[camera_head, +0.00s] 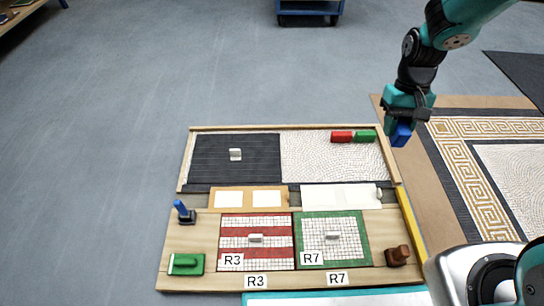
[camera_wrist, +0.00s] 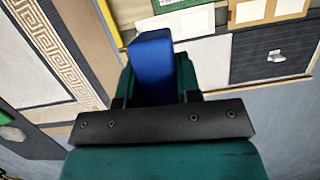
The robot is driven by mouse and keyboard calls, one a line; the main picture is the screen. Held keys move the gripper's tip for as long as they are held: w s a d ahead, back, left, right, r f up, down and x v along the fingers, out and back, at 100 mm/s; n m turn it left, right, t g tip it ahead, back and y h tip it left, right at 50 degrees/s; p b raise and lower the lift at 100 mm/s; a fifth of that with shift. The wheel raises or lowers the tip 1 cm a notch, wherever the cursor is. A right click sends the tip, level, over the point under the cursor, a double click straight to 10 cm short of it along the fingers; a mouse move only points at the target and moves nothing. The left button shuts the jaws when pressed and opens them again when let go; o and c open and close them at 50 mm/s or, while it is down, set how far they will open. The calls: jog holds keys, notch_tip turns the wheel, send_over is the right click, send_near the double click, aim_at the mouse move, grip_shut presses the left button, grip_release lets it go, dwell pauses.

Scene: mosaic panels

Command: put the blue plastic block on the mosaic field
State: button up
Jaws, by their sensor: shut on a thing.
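A blue plastic block (camera_head: 401,135) is held at the tip of my gripper (camera_head: 403,122), and its long blue side also shows in the wrist view (camera_wrist: 152,65). My gripper is shut on it, in the air near the top right corner of the wooden board (camera_head: 392,165). The mosaic field (camera_head: 318,165) is the white tiled panel at the upper right of the board, to the left of my gripper in the head view. A red block (camera_head: 342,137) and a green block (camera_head: 365,136) lie end to end along its top edge.
A dark ribbed panel (camera_head: 215,165) with a white handle lies left of the field. Red-striped (camera_head: 255,228) and green-bordered (camera_head: 350,218) panels lie below. A blue-handled tool (camera_head: 182,209), a green tool (camera_head: 186,264) and a brown block (camera_head: 397,256) stand near the board's sides.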

jog(key=w+a+f+m+t+y+b, duration=0.1)
jog(key=w+a+f+m+b, duration=0.25)
jog(key=w+f+m, duration=0.2)
jog(key=w+a+f+m+y+b, duration=0.2)
jog(key=w+f+m+b, duration=0.25)
jog(key=f+m, duration=0.2)
jog(key=m+t+b, duration=0.4)
jog(key=m+b, duration=0.1)
jog(key=m, duration=0.5)
send_over(312, 169)
jog(key=d, duration=0.1)
notch_tip(312, 169, down, 10)
jog(key=shift+y, duration=0.3)
jog(key=f+b, duration=0.4)
jog(key=f, duration=0.2)
jog(key=f+b, duration=0.4)
jog(key=f, duration=0.3)
jog(key=f+b, duration=0.4)
jog(key=f, duration=0.3)
jog(key=shift+s, duration=0.25)
jog(key=shift+r, duration=0.15)
jog(key=o, duration=0.9)
